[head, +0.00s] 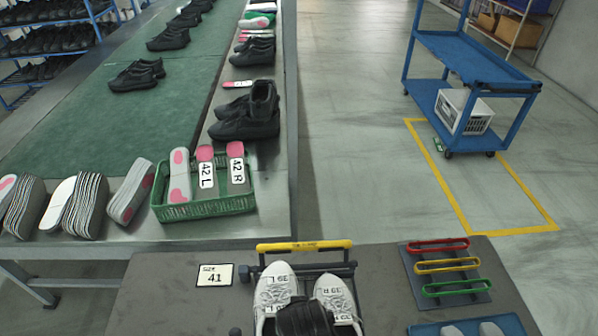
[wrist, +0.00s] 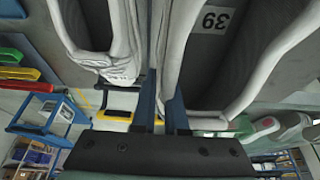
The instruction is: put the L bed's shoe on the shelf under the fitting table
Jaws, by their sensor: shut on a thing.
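The L bed's shoe (head: 272,289), a white shoe marked 39 L, sits on the left side of a black fixture on the grey fitting table (head: 180,295). A matching shoe marked 39 R (head: 335,291) sits beside it. My gripper (wrist: 164,90) is shut on a white shoe wall between the two shoes. In the wrist view the pinched wall appears to belong to the shoe with the 39 label (wrist: 225,45), seemingly the L shoe. In the head view my dark gripper body hides the fingertips and parts of both shoes. The shelf under the table is not visible.
A yellow bar (head: 305,246) crosses the fixture's back. A size 41 card (head: 215,275) lies left; a rack of red, yellow and green handles (head: 448,266) and a blue tray (head: 470,328) are right. A conveyor bench stands behind left. Floor is clear toward the blue cart (head: 475,62).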

